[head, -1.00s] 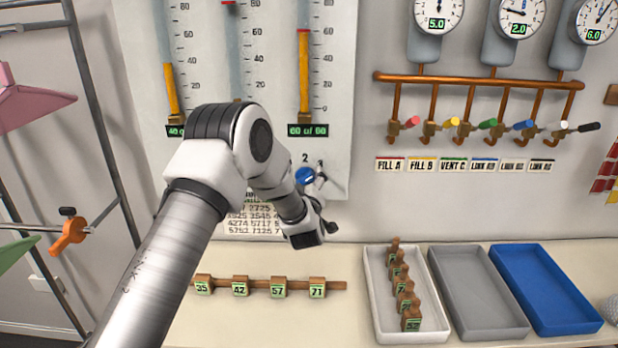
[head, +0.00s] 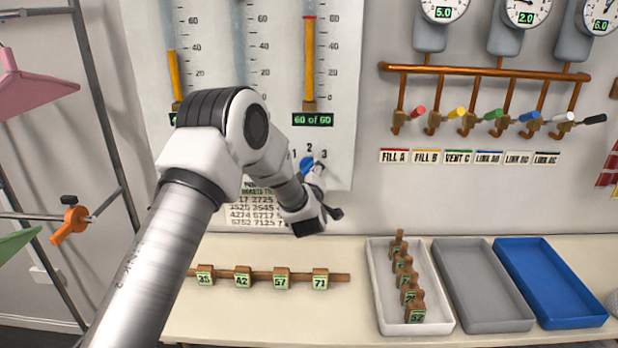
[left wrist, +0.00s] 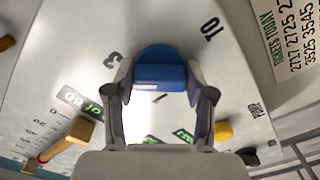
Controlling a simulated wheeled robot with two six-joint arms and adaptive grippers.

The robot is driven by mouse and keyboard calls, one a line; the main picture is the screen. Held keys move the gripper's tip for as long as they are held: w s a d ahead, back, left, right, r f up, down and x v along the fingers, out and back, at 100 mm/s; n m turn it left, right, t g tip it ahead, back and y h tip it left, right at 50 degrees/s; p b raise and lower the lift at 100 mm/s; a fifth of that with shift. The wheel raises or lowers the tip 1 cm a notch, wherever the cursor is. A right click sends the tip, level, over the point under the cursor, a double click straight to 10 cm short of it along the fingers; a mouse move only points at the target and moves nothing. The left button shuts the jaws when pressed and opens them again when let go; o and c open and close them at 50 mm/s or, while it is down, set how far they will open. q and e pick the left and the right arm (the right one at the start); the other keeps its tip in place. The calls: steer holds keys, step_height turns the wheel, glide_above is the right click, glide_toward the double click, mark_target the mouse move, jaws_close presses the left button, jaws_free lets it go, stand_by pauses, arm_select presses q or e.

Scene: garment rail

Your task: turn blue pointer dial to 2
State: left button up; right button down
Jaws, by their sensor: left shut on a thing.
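The blue pointer dial (head: 307,164) is on the lower part of the white gauge board, with the numerals 1, 2 and 3 in an arc above it. My left gripper (head: 316,176) is at the dial and partly covers it. In the left wrist view the blue dial (left wrist: 160,76) sits between the two fingers of my left gripper (left wrist: 160,88), which are shut on it. A 3 shows on the board to its left there. Which numeral the pointer faces is not clear. My right gripper is not in view.
A printed number sheet (head: 252,208) is beside my left arm. Copper pipes (head: 480,70) with several coloured valve handles are to the right. Below is a bench with numbered tags on a wooden rail (head: 335,277), a white tray (head: 440,318), a grey tray (head: 485,280) and a blue tray (head: 550,280).

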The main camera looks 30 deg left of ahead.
arm_select(q)
steer(key=n+b, duration=0.2)
steer(key=b, duration=0.1)
steer(key=n+b, duration=0.2)
steer(key=b, duration=0.2)
steer(key=n+b, duration=0.3)
steer(key=b, duration=0.1)
steer(key=shift+d+f, duration=0.1)
steer(key=shift+f, duration=0.2)
steer(key=shift+r+n+b, duration=0.3)
steer(key=shift+n+b, duration=0.4)
steer(key=shift+b, duration=0.45)
steer(key=shift+r, duration=0.1)
